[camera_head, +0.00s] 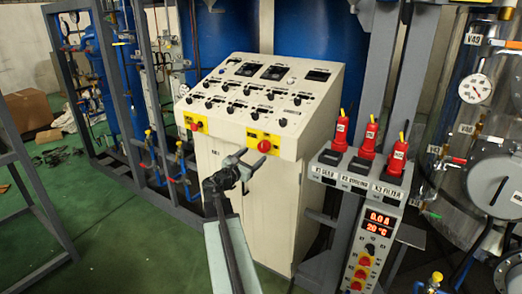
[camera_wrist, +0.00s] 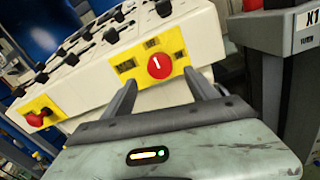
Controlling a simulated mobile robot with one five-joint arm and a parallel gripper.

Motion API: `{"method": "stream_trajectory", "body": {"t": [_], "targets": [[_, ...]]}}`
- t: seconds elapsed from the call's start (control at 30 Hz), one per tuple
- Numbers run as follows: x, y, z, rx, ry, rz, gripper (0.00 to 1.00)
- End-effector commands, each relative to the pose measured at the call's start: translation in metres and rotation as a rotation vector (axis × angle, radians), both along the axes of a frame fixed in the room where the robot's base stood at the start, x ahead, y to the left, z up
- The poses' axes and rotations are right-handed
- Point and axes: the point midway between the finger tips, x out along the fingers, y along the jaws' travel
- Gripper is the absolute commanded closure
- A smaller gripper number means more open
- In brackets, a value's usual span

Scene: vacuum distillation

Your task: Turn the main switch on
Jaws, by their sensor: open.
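A white control console (camera_head: 228,142) has two red knobs on yellow plates on its front face. The right red knob (camera_head: 264,146) carries a white mark and faces me in the wrist view (camera_wrist: 158,66). The left red knob (camera_head: 195,126) also shows in the wrist view (camera_wrist: 36,118). No readable label shows which one is the main switch. My gripper (camera_head: 243,159) is open and empty in front of the console, below and left of the right knob. In the wrist view my gripper (camera_wrist: 160,82) has its fingers spread, with the right knob appearing between and just beyond the tips.
Rows of black switches (camera_head: 242,100) cover the console's sloped top. A metal vessel (camera_head: 480,130) stands at the far right.

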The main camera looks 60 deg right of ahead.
Motion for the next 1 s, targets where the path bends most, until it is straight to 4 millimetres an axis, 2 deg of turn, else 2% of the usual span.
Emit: {"method": "stream_trajectory", "body": {"t": [0.17, 0.4, 0.5, 0.7, 0.77, 0.93, 1.0], "targets": [[0.002, -0.023, 0.0, 0.001, -0.003, -0.003, 0.33], [0.005, -0.067, 0.0, 0.001, -0.004, -0.001, 0.33], [0.004, -0.074, 0.0, 0.001, -0.005, 0.0, 0.33], [0.004, -0.073, 0.0, 0.001, -0.005, 0.001, 0.33], [0.004, -0.073, 0.0, 0.001, -0.005, 0.001, 0.47], [0.004, -0.073, 0.0, 0.001, -0.005, 0.001, 0.94], [0.004, -0.073, 0.0, 0.001, -0.006, 0.001, 0.95]]}}
